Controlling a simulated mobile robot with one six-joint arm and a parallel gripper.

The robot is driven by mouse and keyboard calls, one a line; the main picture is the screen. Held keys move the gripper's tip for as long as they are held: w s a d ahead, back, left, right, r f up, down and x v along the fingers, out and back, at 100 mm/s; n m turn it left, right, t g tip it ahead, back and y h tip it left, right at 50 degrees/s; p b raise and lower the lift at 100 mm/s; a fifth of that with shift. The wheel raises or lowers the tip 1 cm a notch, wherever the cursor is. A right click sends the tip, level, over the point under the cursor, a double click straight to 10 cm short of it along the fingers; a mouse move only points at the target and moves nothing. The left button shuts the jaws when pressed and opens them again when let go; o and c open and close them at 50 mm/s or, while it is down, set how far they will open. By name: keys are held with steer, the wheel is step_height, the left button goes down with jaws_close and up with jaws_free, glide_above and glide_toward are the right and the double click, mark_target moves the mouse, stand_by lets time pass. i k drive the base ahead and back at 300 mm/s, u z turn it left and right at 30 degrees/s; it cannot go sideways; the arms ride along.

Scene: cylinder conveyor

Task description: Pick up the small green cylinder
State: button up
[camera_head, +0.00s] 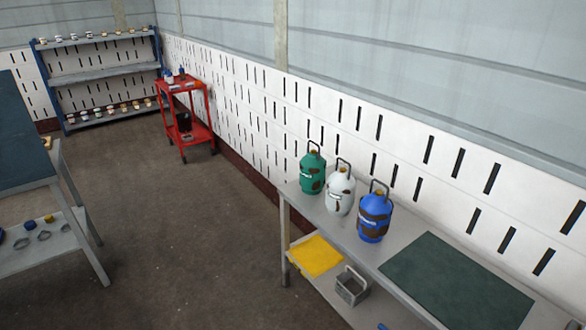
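A small green cylinder (312,170) with a dark handle and brownish patches stands upright at the far left end of a grey workbench (299,197). A white cylinder (340,191) stands just to its right and slightly nearer. A blue cylinder (374,215) stands further right and nearer still. All three have handles on top and stand in a row near the slotted wall. My gripper is not in view.
A dark green mat (458,283) lies on the bench right of the cylinders. A yellow cloth (316,256) and a grey metal basket (352,285) sit on its lower shelf. A red cart (184,119), a blue-framed shelf (104,66) and another table (40,181) surround open floor.

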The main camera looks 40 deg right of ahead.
mark_target(313, 166)
steer(key=u, duration=0.35)
steer(key=i, duration=1.3)
steer(key=u, duration=0.15)
